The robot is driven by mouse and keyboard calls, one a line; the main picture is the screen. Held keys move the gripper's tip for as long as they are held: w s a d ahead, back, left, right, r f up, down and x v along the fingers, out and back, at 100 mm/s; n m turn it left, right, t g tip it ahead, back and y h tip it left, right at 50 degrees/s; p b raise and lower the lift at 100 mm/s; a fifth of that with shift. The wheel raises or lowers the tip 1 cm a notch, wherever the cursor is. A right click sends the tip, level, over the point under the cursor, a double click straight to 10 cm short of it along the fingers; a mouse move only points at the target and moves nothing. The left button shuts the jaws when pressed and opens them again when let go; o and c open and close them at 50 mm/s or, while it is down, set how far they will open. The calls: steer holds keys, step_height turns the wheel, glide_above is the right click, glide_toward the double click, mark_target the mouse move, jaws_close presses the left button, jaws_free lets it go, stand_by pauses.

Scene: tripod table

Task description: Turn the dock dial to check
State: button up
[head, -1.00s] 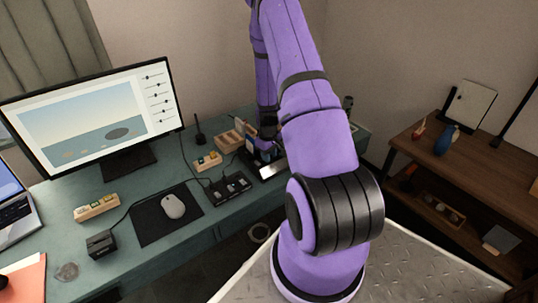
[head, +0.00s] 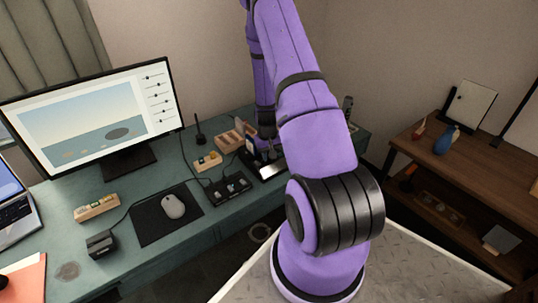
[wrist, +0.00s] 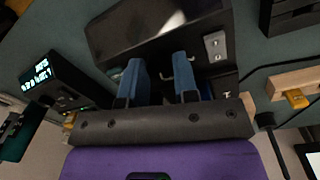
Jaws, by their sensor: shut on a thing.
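The dock (wrist: 125,30) is a dark box with a glossy top and a small metal plate, just ahead of my gripper (wrist: 161,78) in the wrist view. My gripper's two blue fingers are a little apart, pointing down at the dock. They close on a dark part between them, taken as the dial, with a thin pale mark beside it. The fingers and palm hide most of the dial, and I cannot read its setting. In the head view the dock (head: 270,170) sits at the desk's right, partly behind my arm.
A black device with a lit display (wrist: 45,82) stands left of my gripper in the wrist view. A wooden holder (wrist: 290,84) lies right. In the head view, a black button box (head: 229,188), small wooden block (head: 207,161) and mouse (head: 173,205) are left of the dock.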

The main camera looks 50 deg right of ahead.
steer(key=o, duration=0.9)
steer(key=r, duration=1.1)
steer(key=shift+w+a, duration=0.15)
steer(key=shift+a, duration=0.1)
steer(key=shift+f, duration=0.1)
